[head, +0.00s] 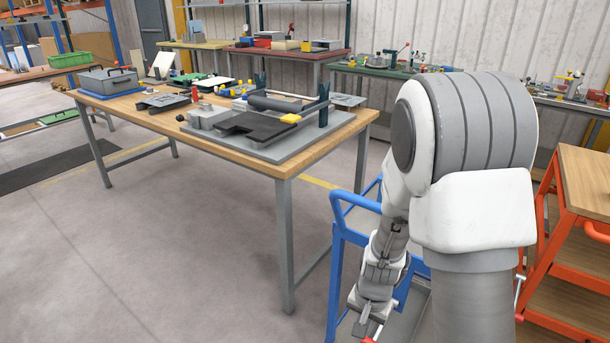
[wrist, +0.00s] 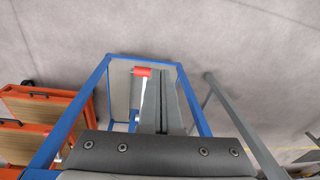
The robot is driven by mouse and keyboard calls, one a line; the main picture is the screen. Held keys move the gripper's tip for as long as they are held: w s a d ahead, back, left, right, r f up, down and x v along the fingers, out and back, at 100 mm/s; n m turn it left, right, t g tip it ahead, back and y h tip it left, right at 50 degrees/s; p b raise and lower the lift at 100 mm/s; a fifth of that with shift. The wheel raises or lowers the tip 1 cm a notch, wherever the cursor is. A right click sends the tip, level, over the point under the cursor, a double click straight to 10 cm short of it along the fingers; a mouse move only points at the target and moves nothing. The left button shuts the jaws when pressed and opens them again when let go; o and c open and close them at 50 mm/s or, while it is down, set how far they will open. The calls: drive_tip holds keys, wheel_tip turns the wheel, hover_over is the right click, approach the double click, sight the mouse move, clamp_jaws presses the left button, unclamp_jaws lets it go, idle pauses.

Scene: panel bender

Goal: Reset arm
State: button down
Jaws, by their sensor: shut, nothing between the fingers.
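My arm fills the right of the head view and reaches down over a blue-framed cart (head: 355,205). My gripper (head: 362,326) points down at the bottom edge of the head view, over the cart. It is shut and empty. In the wrist view, its grey fingers (wrist: 170,105) extend over the blue cart frame (wrist: 85,112). A red-ended item with a pale shaft (wrist: 141,71) shows beside the fingers; I cannot tell whether it touches them.
A wooden workbench (head: 340,122) with a small panel bender (head: 265,125) and a grey toolbox (head: 108,80) stands left of the cart. An orange wooden-shelved cart (head: 585,180) is close on the right. The floor at front left is clear.

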drive_tip(key=s+r+n+t, duration=0.2)
drive_tip(key=s+r, duration=0.3)
drive_tip(key=r, duration=0.4)
drive_tip(key=s+r+n+t, duration=0.15)
drive_tip(key=s+r, duration=0.25)
drive_tip(key=r, duration=0.6)
drive_tip(key=s+r+n+t, duration=0.1)
drive_tip(key=s+r+n, duration=0.3)
drive_tip(key=r, duration=0.5)
wheel_tip(320, 180, up, 15)
drive_tip(key=s+m+p, duration=0.1)
drive_tip(key=p, duration=1.3)
drive_tip(key=shift+s+d+r+p, duration=0.2)
drive_tip(key=shift+d+p, duration=0.2)
